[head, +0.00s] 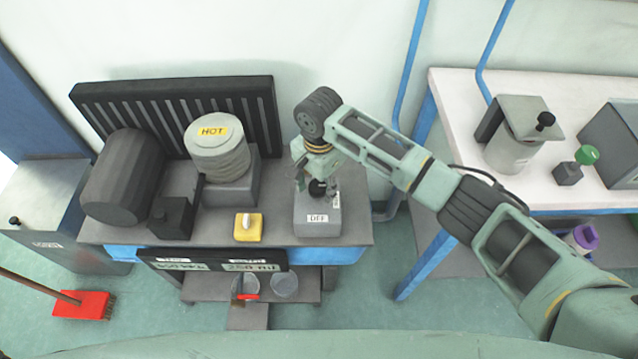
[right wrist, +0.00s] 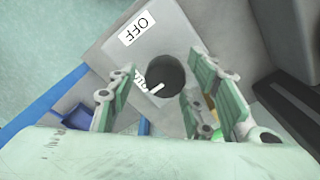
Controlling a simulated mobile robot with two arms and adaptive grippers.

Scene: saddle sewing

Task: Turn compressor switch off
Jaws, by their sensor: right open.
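The compressor switch is a grey box (head: 318,222) with a white "OFF" label on its front edge, on the dark bench. Its round black knob (right wrist: 166,76) shows in the right wrist view. A white mark on the knob points toward a second, partly hidden label, away from the "OFF" label (right wrist: 137,28). My right gripper (head: 317,183) is directly above the switch, pointing down. It is open, with its fingers on either side of the knob; contact cannot be told. My left gripper is not in view.
A yellow block with a white knob (head: 248,226) and a pot marked "HOT" (head: 217,148) stand left of the switch. A dark cylinder (head: 124,177) and ribbed panel (head: 180,105) are farther left and behind. A white table (head: 455,110) stands at right.

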